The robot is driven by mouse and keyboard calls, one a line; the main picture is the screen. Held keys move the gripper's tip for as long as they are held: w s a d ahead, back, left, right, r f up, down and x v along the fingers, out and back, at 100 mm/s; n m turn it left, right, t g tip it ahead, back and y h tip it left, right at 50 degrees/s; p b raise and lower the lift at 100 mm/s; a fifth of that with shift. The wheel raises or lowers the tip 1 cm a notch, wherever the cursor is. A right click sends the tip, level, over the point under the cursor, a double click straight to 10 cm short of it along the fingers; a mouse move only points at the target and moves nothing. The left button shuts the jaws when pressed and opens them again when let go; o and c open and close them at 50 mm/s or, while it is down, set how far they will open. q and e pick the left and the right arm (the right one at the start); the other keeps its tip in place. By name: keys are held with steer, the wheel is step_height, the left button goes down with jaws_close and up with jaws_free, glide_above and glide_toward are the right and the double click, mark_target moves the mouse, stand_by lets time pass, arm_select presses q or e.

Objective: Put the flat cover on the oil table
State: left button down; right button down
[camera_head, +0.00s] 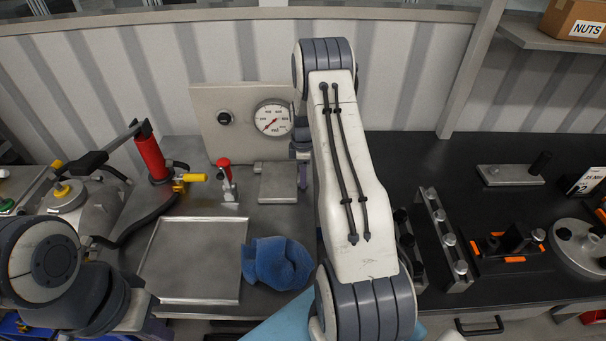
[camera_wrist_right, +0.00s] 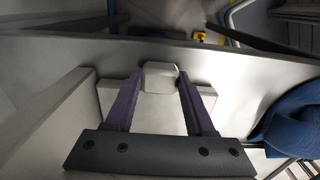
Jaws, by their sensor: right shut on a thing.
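My right arm reaches from the front middle to the back of the grey oil table (camera_head: 290,222), and its gripper is mostly hidden in the head view. In the right wrist view my right gripper (camera_wrist_right: 160,78) has its purple fingers on either side of a pale block on the flat cover (camera_wrist_right: 112,92). In the head view a flat grey plate (camera_head: 278,184) shows just left of that arm, before the gauge panel; it seems to be this cover. Whether it touches the table is unclear. My left arm is at the lower left; its fingers are not visible.
A shallow metal tray (camera_head: 195,262) and a blue cloth (camera_head: 278,263) lie on the table. A black bench (camera_head: 440,155) with parts is at the right.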

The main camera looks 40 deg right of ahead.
steer(key=shift+c, duration=1.2)
jaws_free()
steer(key=shift+f, duration=0.1)
